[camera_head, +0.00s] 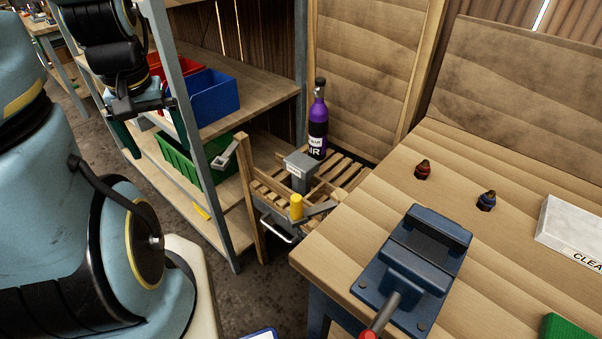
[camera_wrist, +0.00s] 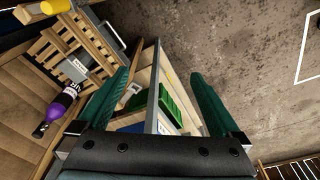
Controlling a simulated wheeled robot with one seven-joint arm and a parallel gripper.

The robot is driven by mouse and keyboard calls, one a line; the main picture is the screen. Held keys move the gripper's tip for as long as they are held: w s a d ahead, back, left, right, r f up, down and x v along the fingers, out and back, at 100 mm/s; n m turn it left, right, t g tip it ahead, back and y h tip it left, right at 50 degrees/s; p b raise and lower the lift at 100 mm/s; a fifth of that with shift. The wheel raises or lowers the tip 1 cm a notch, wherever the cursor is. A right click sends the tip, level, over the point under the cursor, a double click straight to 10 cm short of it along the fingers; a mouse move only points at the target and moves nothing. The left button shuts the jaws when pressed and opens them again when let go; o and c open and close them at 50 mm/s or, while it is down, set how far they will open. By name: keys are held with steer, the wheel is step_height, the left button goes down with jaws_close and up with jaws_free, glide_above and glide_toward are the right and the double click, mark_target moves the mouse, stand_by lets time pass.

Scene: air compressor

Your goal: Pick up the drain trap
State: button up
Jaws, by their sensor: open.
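No part is clearly readable as the drain trap. A small grey box with a white label (camera_head: 299,172) and a yellow cylinder (camera_head: 296,207) are at the slatted wooden pallet by the workbench; which of them, if either, is the drain trap I cannot tell. The yellow cylinder also shows at the top left of the wrist view (camera_wrist: 54,6). My gripper (camera_head: 162,150) is open and empty, hanging in front of the shelf rack, left of the pallet. Its two teal fingers stand wide apart in the wrist view (camera_wrist: 160,75).
A metal-framed shelf (camera_head: 262,82) holds a blue bin (camera_head: 212,98) and a green bin (camera_head: 180,160). A purple bottle (camera_head: 318,128) stands behind the grey box. The workbench (camera_head: 455,160) carries a blue vise (camera_head: 415,270), red (camera_head: 423,170) and blue (camera_head: 486,200) fittings, and a white box (camera_head: 575,230).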

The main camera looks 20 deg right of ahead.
steer(key=w+d+f+m+b, duration=0.5)
steer(key=w+d+f+m, duration=0.1)
steer(key=w+d+m, duration=0.15)
steer(key=m+t+y+b, duration=0.2)
steer(key=m+b, duration=0.8)
steer(key=m, duration=1.2)
glide_above(299, 169)
steer(key=w+d, duration=0.2)
steer(key=d, duration=0.1)
steer(key=f, duration=1.7)
steer(key=shift+s+f, duration=0.1)
steer(key=shift+s, duration=0.1)
steer(key=shift+p+x, duration=1.25)
steer(key=shift+x, duration=3.9)
steer(key=shift+d, duration=0.15)
steer(key=c, duration=1.6)
